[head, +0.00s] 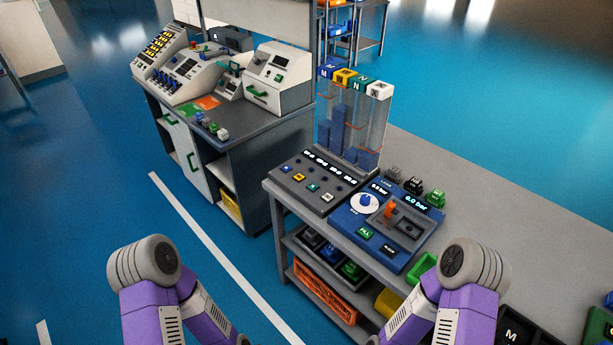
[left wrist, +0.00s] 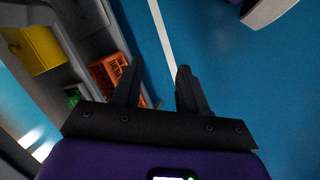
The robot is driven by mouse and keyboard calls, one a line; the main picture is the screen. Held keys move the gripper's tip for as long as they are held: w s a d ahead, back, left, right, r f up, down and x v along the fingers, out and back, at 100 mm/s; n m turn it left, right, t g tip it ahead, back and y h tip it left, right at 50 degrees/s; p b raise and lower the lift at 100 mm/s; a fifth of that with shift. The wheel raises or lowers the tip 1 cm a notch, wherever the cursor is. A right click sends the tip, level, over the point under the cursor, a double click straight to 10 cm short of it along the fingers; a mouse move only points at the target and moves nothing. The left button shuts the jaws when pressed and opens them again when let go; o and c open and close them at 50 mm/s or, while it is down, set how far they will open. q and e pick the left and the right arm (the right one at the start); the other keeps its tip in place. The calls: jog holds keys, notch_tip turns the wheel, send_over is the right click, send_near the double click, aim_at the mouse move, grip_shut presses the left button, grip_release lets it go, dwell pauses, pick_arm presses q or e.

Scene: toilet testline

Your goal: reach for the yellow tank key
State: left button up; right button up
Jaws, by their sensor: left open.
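A dark grey panel (head: 286,186) sits at the left end of the near bench in the head view, with a row of small coloured keys under lit displays. The yellow key (head: 299,177) is second from the left in that row. Behind it stand clear tanks (head: 347,120) with lettered blocks on top, one of them a yellow block (head: 344,77). My left gripper (left wrist: 157,88) is open and empty in the left wrist view, over the floor beside shelves, away from the yellow key. Neither gripper shows in the head view, only my purple arms at the bottom.
A blue panel (head: 382,225) with a white dial and displays sits right of the grey panel. The bench shelf holds an orange crate (head: 325,291), which also shows in the left wrist view (left wrist: 107,74). Another workstation (head: 240,118) stands at left. Blue floor lies between.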

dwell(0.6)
pick_arm(q)
grip_shut()
dwell(1.5)
